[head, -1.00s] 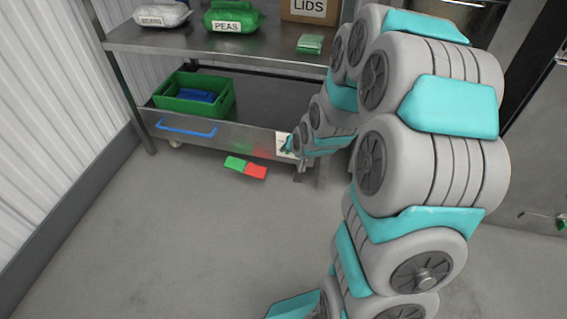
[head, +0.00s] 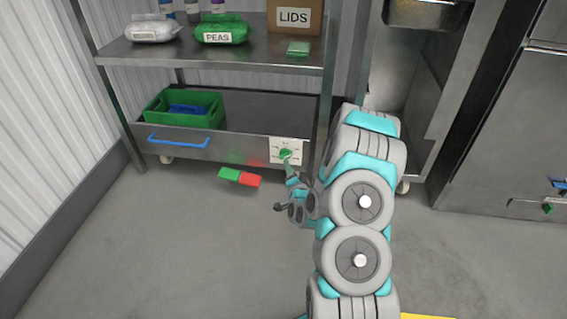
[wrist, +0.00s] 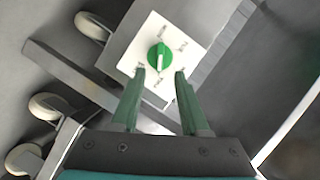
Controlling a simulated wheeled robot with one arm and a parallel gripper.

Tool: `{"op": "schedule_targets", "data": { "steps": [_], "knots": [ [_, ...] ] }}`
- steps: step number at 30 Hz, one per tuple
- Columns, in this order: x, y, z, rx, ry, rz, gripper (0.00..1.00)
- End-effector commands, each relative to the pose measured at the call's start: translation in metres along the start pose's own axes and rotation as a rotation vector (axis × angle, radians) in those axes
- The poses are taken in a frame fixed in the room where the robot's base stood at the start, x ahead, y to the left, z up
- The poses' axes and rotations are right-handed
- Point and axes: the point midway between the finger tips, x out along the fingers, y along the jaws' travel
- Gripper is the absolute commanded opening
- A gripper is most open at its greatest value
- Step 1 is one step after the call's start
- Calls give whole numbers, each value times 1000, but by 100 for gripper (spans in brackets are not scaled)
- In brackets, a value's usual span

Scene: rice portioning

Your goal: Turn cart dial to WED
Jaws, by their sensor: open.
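The green dial (head: 286,154) sits on a white plate (head: 276,143) at the right end of the cart's front panel. In the wrist view the round dial (wrist: 159,57) has a raised grip with a pale mark, and small labels ring it on the plate (wrist: 139,42). The labels are too small to read surely, so I cannot tell which one the dial points to. My gripper (wrist: 160,72) is open, its two green fingers pointing at the dial from just below it in that view, holding nothing. In the head view my gripper (head: 289,167) is just below the dial.
The metal cart (head: 225,146) has a blue handle (head: 178,142) and a green crate (head: 152,112). Green and red floor pieces (head: 239,177) lie before it. A shelf (head: 180,53) above holds bags and a LIDS box (head: 294,18). Open floor lies at left.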

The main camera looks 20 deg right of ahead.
Motion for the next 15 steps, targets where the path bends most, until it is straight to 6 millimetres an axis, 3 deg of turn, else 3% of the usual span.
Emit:
{"op": "schedule_targets", "data": {
  "steps": [15],
  "knots": [
    [66, -1, 1, -3, -2, -3, 45]
  ]
}}
